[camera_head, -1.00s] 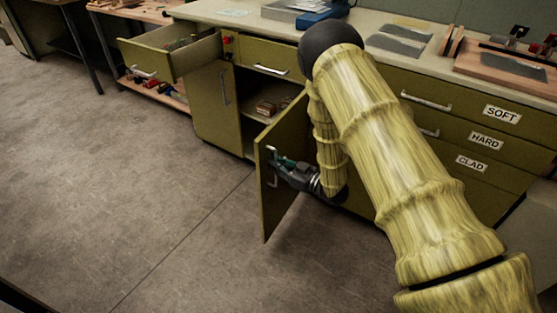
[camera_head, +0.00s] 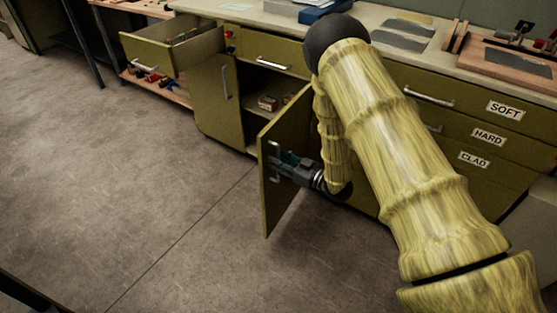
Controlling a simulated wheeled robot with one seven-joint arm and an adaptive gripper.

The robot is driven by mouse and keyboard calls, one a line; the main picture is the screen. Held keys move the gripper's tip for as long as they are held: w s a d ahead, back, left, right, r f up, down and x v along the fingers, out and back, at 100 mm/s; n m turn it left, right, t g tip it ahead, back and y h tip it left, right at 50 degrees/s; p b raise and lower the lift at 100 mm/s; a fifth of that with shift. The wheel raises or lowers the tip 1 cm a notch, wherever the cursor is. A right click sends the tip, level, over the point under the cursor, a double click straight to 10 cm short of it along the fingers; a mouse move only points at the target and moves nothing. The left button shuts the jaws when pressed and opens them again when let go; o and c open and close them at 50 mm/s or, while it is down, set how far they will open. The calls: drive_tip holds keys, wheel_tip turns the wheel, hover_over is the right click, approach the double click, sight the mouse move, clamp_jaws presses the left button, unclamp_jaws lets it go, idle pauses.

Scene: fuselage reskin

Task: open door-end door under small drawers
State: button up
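Behind the door, the compartment (camera_head: 262,129) is open and shows a shelf with small boxes (camera_head: 268,103). Another door (camera_head: 222,105) to its left, under the small drawers, is shut and has an upright handle (camera_head: 226,83).
A small drawer (camera_head: 160,55) at the left end is pulled out over the floor. The drawer (camera_head: 272,52) beside it is shut. Labelled drawers (camera_head: 488,137) are at the right. The floor (camera_head: 150,220) in front is clear. My arm hides part of the bench front.

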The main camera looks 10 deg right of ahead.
drive_tip(key=v, duration=1.1)
drive_tip(key=shift+s+d, duration=0.15)
drive_tip(key=shift+s, duration=0.1)
drive_tip(key=s+d+f+m+g+h, duration=0.2)
drive_tip(key=s+f+m+h, duration=0.3)
drive_tip(key=s+f+h, duration=0.65)
drive_tip(key=s+d+f+m+g+h, duration=0.15)
drive_tip(key=s+f+g, duration=0.3)
drive_tip(key=s, duration=0.45)
drive_tip(key=s+f+m+g, duration=0.25)
drive_tip(key=s+f, duration=0.25)
drive_tip(key=s, duration=0.5)
drive_tip(key=s+r+g, duration=0.1)
drive_tip(key=s+g, duration=0.2)
drive_tip(key=s, duration=0.7)
wheel_tip(320, 180, up, 17)
drive_tip(key=p, duration=1.7)
drive_tip(key=shift+w+a+m+p, duration=0.25)
drive_tip(key=shift+a+m+p, duration=0.05)
drive_tip(key=shift+m+p, duration=0.1)
